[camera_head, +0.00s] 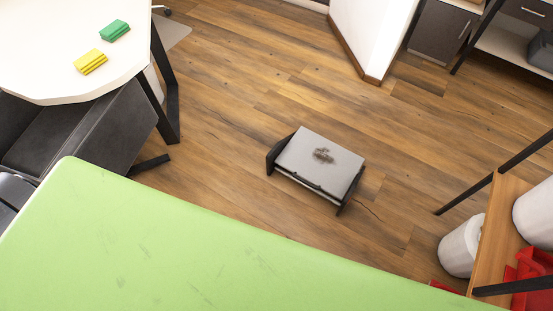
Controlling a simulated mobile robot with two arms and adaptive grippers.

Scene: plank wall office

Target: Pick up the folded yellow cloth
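The folded yellow cloth (91,62) lies on the white table (50,40) at the upper left, close to the table's rounded edge. A folded green cloth (115,31) lies just behind it and to its right, apart from it. Neither of my grippers is in the head view, so their states do not show.
A green surface (180,250) fills the lower left. A dark chair (85,130) stands against the white table. A low grey-topped object (320,163) sits on the open wooden floor. A shelf (497,235) with a white bin (461,246) beside it stands at right.

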